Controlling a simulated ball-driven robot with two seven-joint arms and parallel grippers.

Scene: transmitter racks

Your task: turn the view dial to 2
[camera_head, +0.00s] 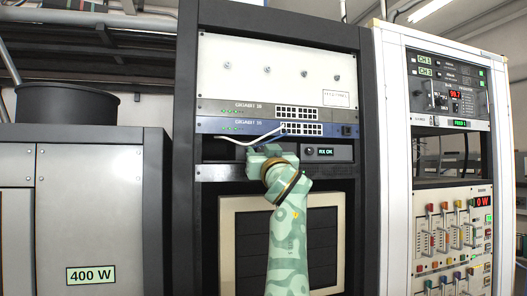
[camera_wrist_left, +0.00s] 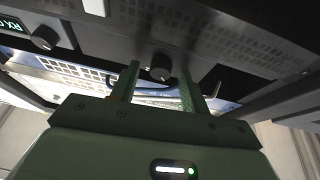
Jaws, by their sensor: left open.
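A black dial (camera_wrist_left: 160,67) shows in the left wrist view, between the two fingertips of my left gripper (camera_wrist_left: 158,78). The fingers are apart, with nothing shut between them. I cannot tell whether they touch the dial. A second black knob (camera_wrist_left: 44,38) sits beside the RX ON display in that view; it also shows in the head view (camera_head: 309,152). No label or pointer mark is readable, so I cannot tell which is the view dial or its setting. In the head view my left gripper (camera_head: 264,149) is at the panel and hides the dial behind it. My right gripper is not in view.
The RX ON display (camera_head: 325,152) is right of my gripper. Two switch units (camera_head: 283,128) with port rows sit just above, with a white cable (camera_head: 240,141) hanging nearby. A white rack (camera_head: 395,150) stands to the right, a grey 400 W cabinet (camera_head: 110,225) to the left.

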